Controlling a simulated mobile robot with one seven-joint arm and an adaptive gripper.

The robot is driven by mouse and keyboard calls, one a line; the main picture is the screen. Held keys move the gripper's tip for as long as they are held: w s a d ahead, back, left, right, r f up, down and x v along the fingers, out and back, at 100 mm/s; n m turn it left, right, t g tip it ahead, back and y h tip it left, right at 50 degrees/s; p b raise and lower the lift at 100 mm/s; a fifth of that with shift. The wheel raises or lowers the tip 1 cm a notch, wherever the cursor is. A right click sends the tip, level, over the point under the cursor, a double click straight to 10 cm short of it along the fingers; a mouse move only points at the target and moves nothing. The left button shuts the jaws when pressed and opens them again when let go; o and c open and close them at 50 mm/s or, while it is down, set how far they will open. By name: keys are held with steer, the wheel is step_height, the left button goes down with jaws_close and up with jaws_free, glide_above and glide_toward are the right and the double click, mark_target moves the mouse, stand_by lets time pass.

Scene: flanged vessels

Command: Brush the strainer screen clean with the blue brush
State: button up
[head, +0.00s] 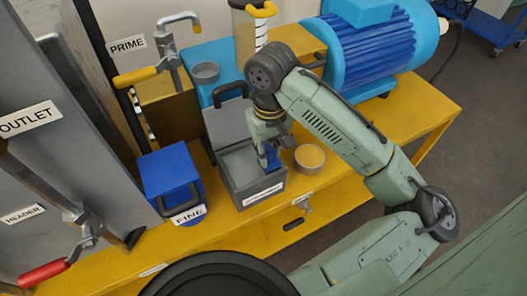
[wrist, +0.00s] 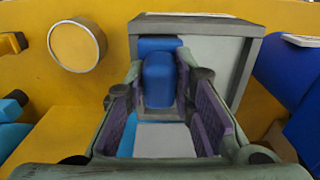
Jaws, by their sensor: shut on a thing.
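My gripper (head: 268,160) points down over the right part of an open grey box (head: 255,197) with a label on its front. It is shut on the blue brush (head: 271,155). In the wrist view the blue brush (wrist: 158,80) stands between the two fingers, with the box (wrist: 245,80) around and beyond it. The brush's lower end is hidden, so I cannot tell whether it touches anything. A pale grey surface (head: 240,162) shows inside the box. I cannot make out a mesh on it, so I cannot tell whether it is the strainer screen.
A blue box (head: 168,172) labelled FINE stands to the left. A round cup (head: 310,157) with a yellow inside sits close on the right. The yellow bench (head: 425,105) is clear at right.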

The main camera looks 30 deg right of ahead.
steer(key=shift+w+a, duration=0.15)
steer(key=shift+w, duration=1.1)
steer(key=shift+a+p, duration=0.1)
steer(key=shift+p, duration=0.2)
steer(key=shift+a+r+p, duration=0.1)
steer(key=shift+a+p, duration=0.65)
steer(key=shift+a, duration=0.75)
steer(key=shift+s+a, duration=0.1)
steer(key=shift+a, duration=0.15)
steer(key=shift+s+a+f, duration=0.1)
steer(key=shift+a+f, duration=0.1)
steer(key=shift+a, duration=1.7)
